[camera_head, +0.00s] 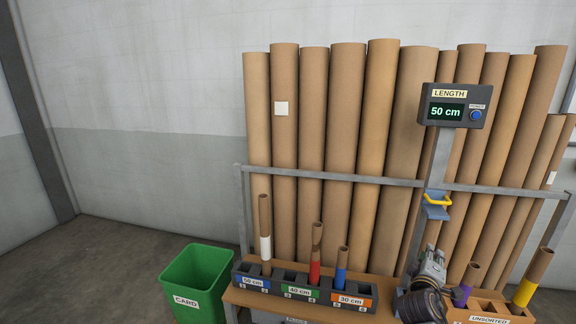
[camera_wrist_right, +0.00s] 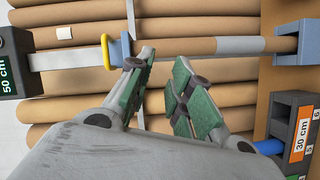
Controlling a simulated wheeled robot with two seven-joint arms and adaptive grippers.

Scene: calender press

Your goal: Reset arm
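My right gripper (camera_head: 432,262) is in front of the length gauge's post, above the bench, in the head view. In the right wrist view its two green-padded fingers (camera_wrist_right: 160,62) are apart with nothing between them. Beyond them a brown tube with a pale band (camera_wrist_right: 180,48) stands in the gauge, between a blue slider with a yellow handle (camera_wrist_right: 118,48) and a lower blue bracket (camera_wrist_right: 311,42). The gripper is apart from this tube. The gauge display (camera_head: 446,111) reads 50 cm. My left gripper is not in view.
The sorting rack (camera_head: 272,290) holds tubes with white, red and blue bands. The unsorted rack (camera_head: 492,312) at right holds purple- and yellow-banded tubes. A green card bin (camera_head: 196,277) stands at left. Tall tubes (camera_head: 345,150) lean behind a metal rail (camera_head: 350,178).

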